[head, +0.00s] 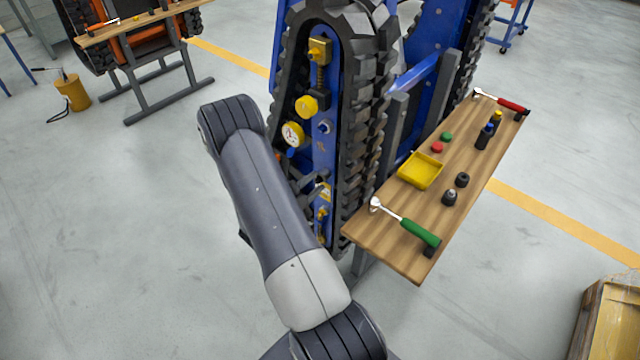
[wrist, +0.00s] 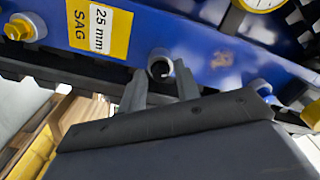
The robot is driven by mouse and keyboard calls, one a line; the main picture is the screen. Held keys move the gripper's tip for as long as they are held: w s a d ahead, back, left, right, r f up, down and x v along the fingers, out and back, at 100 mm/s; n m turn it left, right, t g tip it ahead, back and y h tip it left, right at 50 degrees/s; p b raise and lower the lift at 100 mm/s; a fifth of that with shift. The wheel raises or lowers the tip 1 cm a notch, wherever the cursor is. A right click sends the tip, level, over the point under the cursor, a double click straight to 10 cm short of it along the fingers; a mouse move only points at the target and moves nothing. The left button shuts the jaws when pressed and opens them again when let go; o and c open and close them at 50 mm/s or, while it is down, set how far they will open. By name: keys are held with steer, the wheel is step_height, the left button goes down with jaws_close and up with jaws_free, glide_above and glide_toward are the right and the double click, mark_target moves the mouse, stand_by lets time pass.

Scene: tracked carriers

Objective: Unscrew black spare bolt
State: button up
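A round fitting with a light grey rim and a dark centre (wrist: 160,69) sits on the blue side plate (wrist: 208,58) in the wrist view. It may be the black spare bolt, but its colour is hard to judge. My gripper (wrist: 159,76) points at the plate with one finger on each side of this fitting. I cannot tell whether the fingers touch it. In the head view my forearm hides most of the gripper, and the fitting cannot be made out.
A blue cap (wrist: 263,88) and a gauge (head: 292,135) are nearby. Black track (head: 355,110) borders the plate. A wooden bench (head: 470,165) holds tools and a yellow tray (head: 436,174).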

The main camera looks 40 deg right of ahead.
steer(key=m+b, duration=0.2)
steer(key=m, duration=0.2)
steer(key=shift+f, duration=0.1)
steer(key=m+b, duration=0.8)
steer(key=m, duration=0.2)
steer(key=shift+b, duration=0.35)
steer(key=m+b, duration=0.9)
steer(key=b, duration=0.1)
steer(key=shift+m, duration=0.4)
